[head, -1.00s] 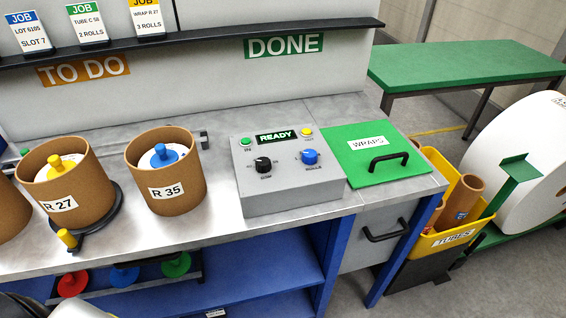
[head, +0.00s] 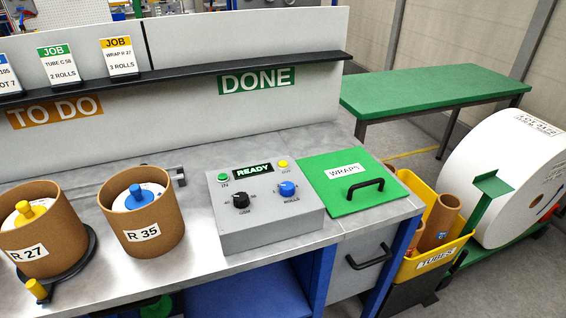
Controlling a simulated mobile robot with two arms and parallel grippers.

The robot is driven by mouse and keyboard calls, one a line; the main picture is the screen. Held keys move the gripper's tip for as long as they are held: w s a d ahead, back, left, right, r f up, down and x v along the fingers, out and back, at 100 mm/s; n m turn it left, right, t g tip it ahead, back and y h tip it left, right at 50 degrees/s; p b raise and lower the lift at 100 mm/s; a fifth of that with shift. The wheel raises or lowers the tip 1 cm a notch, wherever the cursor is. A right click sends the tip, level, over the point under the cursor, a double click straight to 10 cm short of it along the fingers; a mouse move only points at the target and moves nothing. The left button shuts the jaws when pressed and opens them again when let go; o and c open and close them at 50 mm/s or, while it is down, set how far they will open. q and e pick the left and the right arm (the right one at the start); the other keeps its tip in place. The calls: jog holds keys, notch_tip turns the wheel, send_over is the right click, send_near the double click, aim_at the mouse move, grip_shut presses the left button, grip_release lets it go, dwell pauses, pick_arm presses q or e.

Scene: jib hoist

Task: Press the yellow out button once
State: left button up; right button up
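The grey control box (head: 270,238) stands on the metal bench in the head view. The small yellow button (head: 283,164) is at its back right corner, with a faint label beside it that is too small to read surely. A green button (head: 223,177) marked IN is at the back left. A display reading READY (head: 254,171) lies between them. A black knob (head: 241,201) and a blue knob marked ROLLS (head: 287,189) are in front. Neither of my grippers shows in the current view.
A green WRAPS lid (head: 335,200) with a black handle lies right of the box. Cardboard tubes R 35 (head: 150,243) and R 27 (head: 60,260) stand to the left. A black shelf (head: 180,69) with job cards runs behind. A yellow TUBES bin (head: 425,192) stands at right.

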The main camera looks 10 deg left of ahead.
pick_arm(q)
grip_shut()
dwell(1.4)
